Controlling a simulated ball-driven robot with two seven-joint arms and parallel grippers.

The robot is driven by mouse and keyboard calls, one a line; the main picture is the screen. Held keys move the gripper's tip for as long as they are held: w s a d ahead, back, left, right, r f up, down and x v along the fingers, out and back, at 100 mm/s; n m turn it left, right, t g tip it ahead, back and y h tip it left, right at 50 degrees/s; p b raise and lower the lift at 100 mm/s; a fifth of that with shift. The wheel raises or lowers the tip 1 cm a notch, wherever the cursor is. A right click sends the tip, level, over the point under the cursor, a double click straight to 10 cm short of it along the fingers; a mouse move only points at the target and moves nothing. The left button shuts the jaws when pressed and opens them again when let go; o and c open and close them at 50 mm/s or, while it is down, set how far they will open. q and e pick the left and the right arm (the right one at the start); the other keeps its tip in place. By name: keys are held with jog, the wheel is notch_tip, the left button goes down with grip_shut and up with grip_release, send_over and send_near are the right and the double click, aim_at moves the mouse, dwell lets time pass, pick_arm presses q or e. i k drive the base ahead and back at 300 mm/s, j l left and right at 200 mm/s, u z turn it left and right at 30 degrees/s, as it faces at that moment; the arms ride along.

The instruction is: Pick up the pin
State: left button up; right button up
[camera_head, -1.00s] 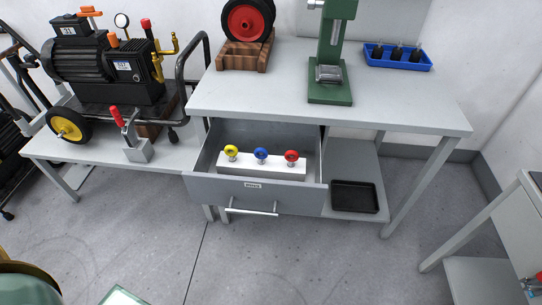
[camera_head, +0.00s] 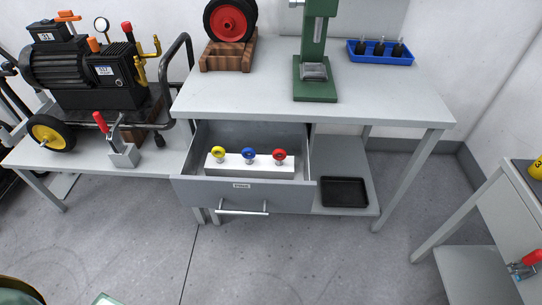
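Three ring-headed pins stand in a row in a white block (camera_head: 248,170) inside the open grey drawer (camera_head: 243,193). The yellow pin (camera_head: 218,153) is at the left, the blue pin (camera_head: 249,155) in the middle and the red pin (camera_head: 279,156) at the right. Each shows a coloured ring on top; the lower parts are hidden in the block. Neither of my grippers is in view, and nothing touches the pins.
The drawer hangs under a grey workbench (camera_head: 400,100) with a green press (camera_head: 314,70), a wheel on a wooden stand (camera_head: 228,57) and a blue tray (camera_head: 356,55) on top. A black tray (camera_head: 344,191) lies on the lower shelf. A pump (camera_head: 85,75) stands left. Floor in front is largely clear.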

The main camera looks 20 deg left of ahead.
aim_at(249, 158)
jog(key=u, duration=1.8)
jog(key=i+z, duration=0.65)
jog(key=i+j+z, duration=0.15)
jog(key=j+z, duration=0.85)
jog(key=j, duration=0.15)
jog(key=j+z, duration=0.5)
jog(key=k+j, duration=0.05)
jog(key=j, duration=0.05)
